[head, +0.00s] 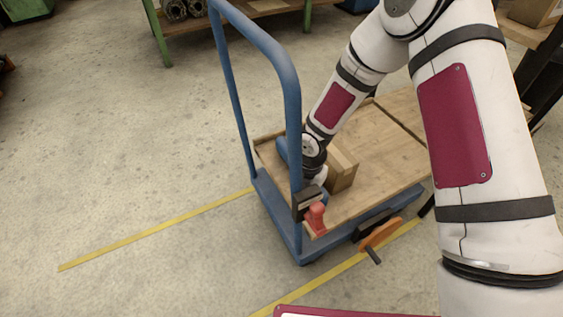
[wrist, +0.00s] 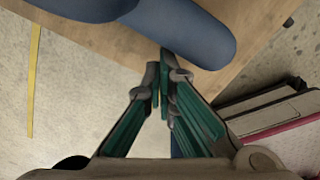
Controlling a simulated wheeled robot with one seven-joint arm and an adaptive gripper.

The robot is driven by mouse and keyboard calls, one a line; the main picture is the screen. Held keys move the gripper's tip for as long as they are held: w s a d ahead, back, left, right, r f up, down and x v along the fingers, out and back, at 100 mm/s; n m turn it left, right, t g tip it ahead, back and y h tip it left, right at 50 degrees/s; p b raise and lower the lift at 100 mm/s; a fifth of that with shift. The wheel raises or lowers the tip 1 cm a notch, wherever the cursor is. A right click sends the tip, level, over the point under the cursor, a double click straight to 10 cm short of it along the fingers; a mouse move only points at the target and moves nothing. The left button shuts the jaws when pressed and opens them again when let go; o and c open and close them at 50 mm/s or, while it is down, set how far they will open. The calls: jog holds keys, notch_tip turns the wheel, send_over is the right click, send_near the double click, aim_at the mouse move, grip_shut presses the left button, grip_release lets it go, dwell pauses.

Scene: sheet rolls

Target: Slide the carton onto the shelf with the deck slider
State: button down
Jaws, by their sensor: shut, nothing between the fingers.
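The brown carton (head: 343,168) sits on the wooden deck (head: 365,195) of a blue trolley, partly hidden by my wrist. A blue bar that looks like the deck slider (head: 283,152) lies on the handle side of the carton, partly behind my arm. In the wrist view a thick blue bar with a rounded end (wrist: 195,38) crosses above the wood. My gripper (wrist: 166,78) is shut and empty, its green-lined fingers pointing toward that bar. I cannot tell whether they touch it. In the head view the fingers are hidden.
The trolley's tall blue handle (head: 262,40) stands at its left. A dark seam crosses the wood beyond the carton. The floor at left is clear, with yellow lines (head: 160,228).

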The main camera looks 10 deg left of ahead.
aim_at(333, 182)
jog(key=shift+w+d+p, duration=0.5)
jog(key=shift+w+d, duration=0.2)
jog(key=shift+d, duration=0.3)
jog(key=shift+w+d+p, duration=0.45)
jog(key=shift+w+d, duration=0.2)
jog(key=shift+d, duration=0.3)
jog(key=shift+w+d+p, duration=0.5)
jog(key=shift+w+d, duration=0.2)
jog(key=shift+d, duration=0.45)
jog(key=shift+w+d+p, duration=0.5)
jog(key=shift+w+d, duration=0.15)
jog(key=shift+d, duration=0.25)
jog(key=shift+w+d+p, duration=0.25)
jog(key=shift+w+d, duration=0.5)
jog(key=shift+d, duration=0.4)
jog(key=shift+w+d+p, duration=0.25)
jog(key=shift+w+d, duration=0.5)
jog(key=shift+d, duration=0.35)
jog(key=shift+w+d+p, duration=0.25)
jog(key=shift+w+d, duration=0.5)
jog(key=shift+d, duration=0.4)
jog(key=shift+w+d, duration=0.7)
jog(key=shift+d, duration=0.4)
